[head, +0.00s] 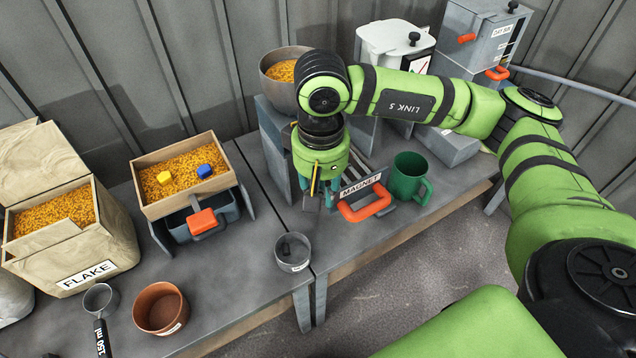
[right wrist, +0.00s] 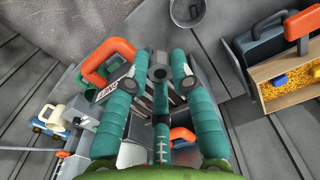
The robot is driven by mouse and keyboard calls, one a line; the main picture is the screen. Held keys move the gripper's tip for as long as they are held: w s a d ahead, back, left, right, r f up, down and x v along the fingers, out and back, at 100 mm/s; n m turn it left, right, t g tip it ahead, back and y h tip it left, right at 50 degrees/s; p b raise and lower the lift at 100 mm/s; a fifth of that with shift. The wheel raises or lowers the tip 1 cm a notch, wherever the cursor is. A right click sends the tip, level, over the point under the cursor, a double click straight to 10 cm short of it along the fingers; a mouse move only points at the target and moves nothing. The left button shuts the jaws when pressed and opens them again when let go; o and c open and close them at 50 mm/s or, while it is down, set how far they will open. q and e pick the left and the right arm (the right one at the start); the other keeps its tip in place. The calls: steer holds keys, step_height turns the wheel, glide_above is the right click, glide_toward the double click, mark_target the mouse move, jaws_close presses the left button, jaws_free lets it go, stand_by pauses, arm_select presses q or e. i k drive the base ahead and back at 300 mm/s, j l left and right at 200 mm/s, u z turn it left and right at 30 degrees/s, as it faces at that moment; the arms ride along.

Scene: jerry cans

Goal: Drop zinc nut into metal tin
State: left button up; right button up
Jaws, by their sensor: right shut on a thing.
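My right gripper (head: 318,196) points down in the head view, over the table beside the magnet. In the right wrist view its teal fingers (right wrist: 155,72) are shut on a small grey piece with a dark hole, which looks like the zinc nut (right wrist: 158,73). In the head view the nut is too small to make out clearly between the fingers. The metal tin (head: 293,261) is a small grey open cup with a white label, nearer the table's front edge and apart from the gripper. Something dark shows inside it. It also shows in the right wrist view (right wrist: 187,14). My left gripper is not visible.
A magnet with an orange handle (head: 366,210) and a green mug (head: 407,184) stand right of the gripper. Bare tabletop (head: 245,275) lies around the tin.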

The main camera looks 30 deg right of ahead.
mark_target(294, 258)
steer(key=l+u, duration=0.2)
steer(key=u, duration=0.25)
steer(key=l+u, duration=0.15)
steer(key=u, duration=0.3)
steer(key=l+u, duration=0.2)
steer(key=u, duration=0.25)
steer(key=k+l+u, duration=0.15)
steer(key=l, duration=0.35)
steer(key=k+l+u, duration=0.2)
steer(key=l, duration=0.25)
steer(key=k+l+u, duration=0.15)
steer(key=k+l, duration=0.2)
steer(key=l, duration=0.1)
